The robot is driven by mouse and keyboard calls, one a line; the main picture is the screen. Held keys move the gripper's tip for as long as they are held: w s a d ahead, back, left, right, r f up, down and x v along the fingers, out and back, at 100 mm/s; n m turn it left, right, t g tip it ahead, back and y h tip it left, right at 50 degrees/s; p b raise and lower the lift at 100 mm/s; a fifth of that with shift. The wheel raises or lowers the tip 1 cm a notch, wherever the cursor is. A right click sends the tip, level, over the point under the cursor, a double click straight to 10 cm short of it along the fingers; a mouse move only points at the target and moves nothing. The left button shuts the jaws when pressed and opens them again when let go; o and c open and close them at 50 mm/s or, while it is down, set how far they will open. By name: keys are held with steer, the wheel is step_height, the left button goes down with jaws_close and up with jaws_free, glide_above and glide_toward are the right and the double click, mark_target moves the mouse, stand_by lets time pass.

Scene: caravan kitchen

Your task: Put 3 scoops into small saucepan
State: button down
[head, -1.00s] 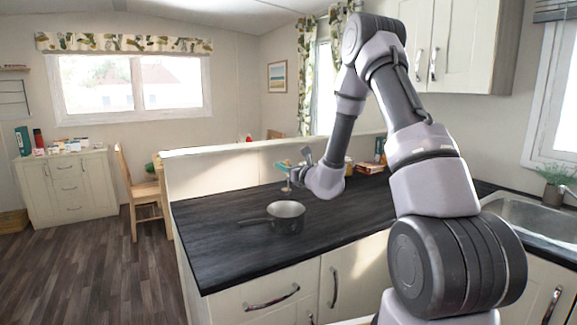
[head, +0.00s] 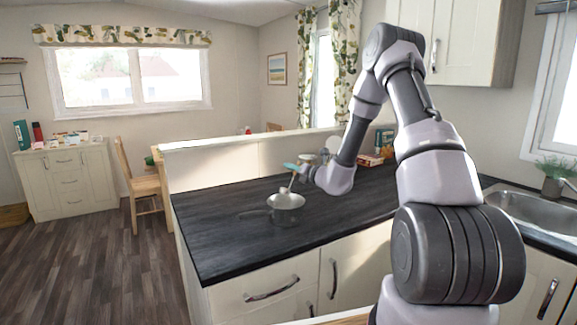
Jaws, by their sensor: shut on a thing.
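The small saucepan (head: 284,214) is grey metal and stands upright on the dark worktop in the head view, its dark handle pointing left. My gripper (head: 301,169) is above the worktop, just behind and to the right of the pan. It is shut on a small utensil with a teal part (head: 289,166), which looks like a scoop. A pale, thin streak (head: 292,182) runs down from near the gripper towards the pan's mouth; I cannot tell whether it is utensil or falling contents. The pan's inside is too small to read.
The dark worktop (head: 225,240) is clear left and in front of the pan. A low pale wall (head: 215,165) runs behind it. Boxes or books (head: 370,160) stand at the back right. A sink (head: 535,208) and a potted plant (head: 555,180) are at far right.

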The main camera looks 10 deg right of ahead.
steer(key=w+d+f+m, duration=0.2)
steer(key=d+f+m, duration=0.1)
steer(key=f+m, duration=0.4)
steer(key=shift+f+m+g+y, duration=0.25)
steer(key=shift+m+g+y, duration=0.15)
steer(key=shift+m, duration=0.7)
